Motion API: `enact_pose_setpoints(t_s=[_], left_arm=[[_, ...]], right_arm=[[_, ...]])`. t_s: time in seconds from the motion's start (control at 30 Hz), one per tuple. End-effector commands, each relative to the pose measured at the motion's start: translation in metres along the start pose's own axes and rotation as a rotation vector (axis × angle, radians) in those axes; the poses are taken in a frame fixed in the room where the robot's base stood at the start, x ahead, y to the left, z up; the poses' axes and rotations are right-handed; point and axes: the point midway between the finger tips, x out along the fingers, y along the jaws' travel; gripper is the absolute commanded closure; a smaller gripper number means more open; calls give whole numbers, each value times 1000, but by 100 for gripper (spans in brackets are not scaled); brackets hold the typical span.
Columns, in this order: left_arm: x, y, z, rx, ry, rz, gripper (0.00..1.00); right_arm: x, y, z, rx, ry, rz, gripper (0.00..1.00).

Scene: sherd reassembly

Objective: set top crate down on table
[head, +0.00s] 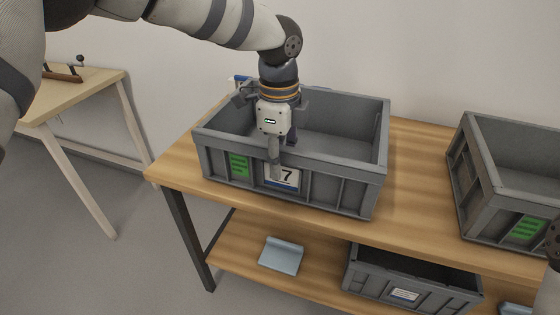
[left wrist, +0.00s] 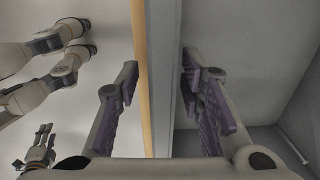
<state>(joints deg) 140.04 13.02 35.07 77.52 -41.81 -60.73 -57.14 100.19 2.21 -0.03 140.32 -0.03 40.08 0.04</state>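A grey crate (head: 335,185) with a green label and a white card marked 7 sits upright on the wooden table (head: 415,215). It appears to rest flat, with no crate visible beneath it. My left gripper (head: 283,160) is over its front wall. In the left wrist view, the fingers of my left gripper (left wrist: 160,85) straddle the crate wall (left wrist: 163,60), one outside and one inside. A gap shows between the outer finger and the wall. A gripper, probably my right one (left wrist: 40,145), shows small at the lower left of that view; its opening is unclear.
A second grey crate (head: 475,195) with a green label stands at the right on the table, with bare tabletop between. The lower shelf (head: 315,278) holds another crate (head: 365,270) and a blue-grey object (head: 281,256). A side table (head: 95,85) stands at the left.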

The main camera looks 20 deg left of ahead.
Motion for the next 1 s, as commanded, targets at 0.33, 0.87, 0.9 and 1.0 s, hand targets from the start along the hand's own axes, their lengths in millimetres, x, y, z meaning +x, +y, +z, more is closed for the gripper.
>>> enact_pose_setpoints(t_s=[0.33, 0.87, 0.9, 1.0], left_arm=[[-91, -1, 0, 1, 0, -6, 65], [-111, 0, 0, 1, 0, -1, 65], [-111, 0, 0, 1, 0, -1, 65], [-111, 0, 0, 1, 0, -1, 65]], right_arm=[[-3, 0, -2, 0, 8, 0, 60], [-3, 0, -2, 0, 8, 0, 60], [-3, 0, -2, 0, 8, 0, 60], [-3, 0, -2, 0, 8, 0, 60]])
